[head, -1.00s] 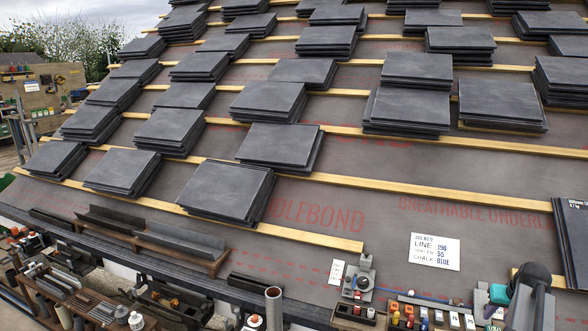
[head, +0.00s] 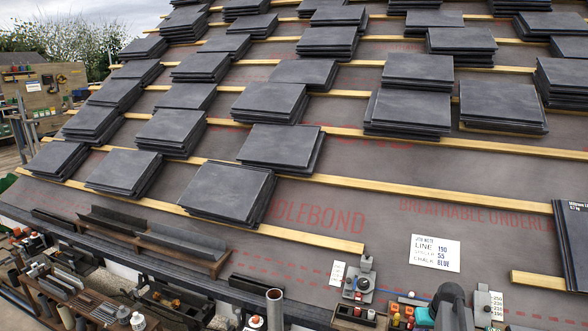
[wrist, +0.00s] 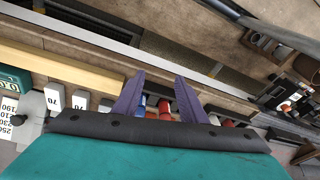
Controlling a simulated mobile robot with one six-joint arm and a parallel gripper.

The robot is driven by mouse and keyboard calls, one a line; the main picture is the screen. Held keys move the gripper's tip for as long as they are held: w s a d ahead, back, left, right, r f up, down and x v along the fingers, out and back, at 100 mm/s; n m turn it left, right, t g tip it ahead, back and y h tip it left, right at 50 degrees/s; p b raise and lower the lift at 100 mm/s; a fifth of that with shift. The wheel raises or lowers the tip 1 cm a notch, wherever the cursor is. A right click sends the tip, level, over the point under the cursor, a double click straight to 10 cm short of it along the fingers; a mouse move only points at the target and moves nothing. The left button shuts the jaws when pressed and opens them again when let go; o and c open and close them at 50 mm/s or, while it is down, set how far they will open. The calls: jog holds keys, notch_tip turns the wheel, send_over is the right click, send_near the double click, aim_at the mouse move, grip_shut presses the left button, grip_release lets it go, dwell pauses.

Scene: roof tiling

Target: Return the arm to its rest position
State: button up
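My gripper (wrist: 158,82) shows in the wrist view as two purple fingers standing apart in front of a teal body. Nothing is held between them. Red and blue pieces (wrist: 165,106) and white number tags (wrist: 53,97) lie beyond and below the fingers. In the head view a dark, rounded part of my arm (head: 452,303) stands at the bottom right, and the gripper itself is out of sight there.
Slate stacks (head: 228,190) lie on wooden battens across the grey underlay. A job note (head: 436,253) lies near the arm, with a numbered gauge (head: 488,303) beside it. A blue-knobbed device (head: 358,285) stands left. Bare underlay is clear mid-right.

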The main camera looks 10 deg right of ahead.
jog(key=s+a+f+n+g, duration=0.1)
jog(key=s+a+f, duration=0.35)
jog(key=a, duration=0.35)
jog(key=s+a+f+n+g+y+p, duration=0.1)
jog(key=s+a+f+g, duration=0.15)
jog(key=a+f, duration=0.5)
jog(key=s+a+f+n+g, duration=0.1)
jog(key=s+a+f, duration=0.35)
jog(key=a, duration=0.45)
jog(key=s+a+f+g, duration=0.1)
jog(key=s+a, duration=0.2)
jog(key=s, duration=0.4)
jog(key=s+a+f+g+p, duration=0.1)
jog(key=s+a+f, duration=0.1)
jog(key=s, duration=0.6)
jog(key=s+a+f+g+h, duration=0.1)
jog(key=s+a+f, duration=0.1)
jog(key=s+a, duration=0.2)
jog(key=s, duration=0.3)
jog(key=shift+s+m, duration=0.4)
